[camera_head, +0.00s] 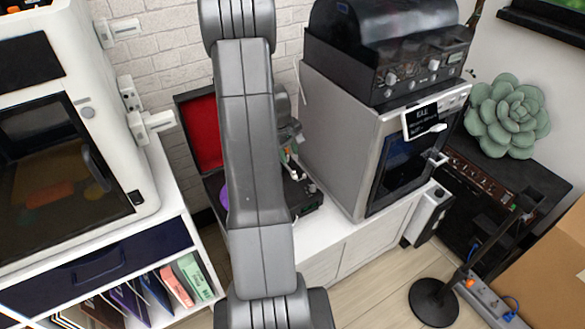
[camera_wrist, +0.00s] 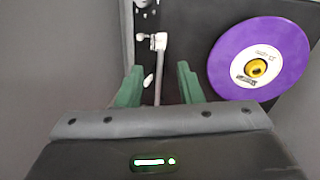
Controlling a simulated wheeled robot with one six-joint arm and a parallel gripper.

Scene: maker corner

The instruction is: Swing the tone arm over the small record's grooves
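The record player (camera_head: 308,207) stands on the white cabinet in the head view, with a red-lined lid raised and my arm covering most of it. In the wrist view, the small purple record (camera_wrist: 226,62) with a yellow centre lies on the dark deck, to the right of my gripper. The tone arm (camera_wrist: 159,60) is a thin pale tube running down from a white pivot, left of the record and clear of its grooves. My gripper (camera_wrist: 159,67) is open, with its green fingers on either side of the tube and gaps visible. The tube's lower end is hidden behind my gripper.
A grey oven-like machine (camera_head: 340,130) stands close to the right of the record player, with a black appliance on top. A white 3D printer (camera_head: 150,190) stands to the left. A microphone stand (camera_head: 434,300) is on the floor at right.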

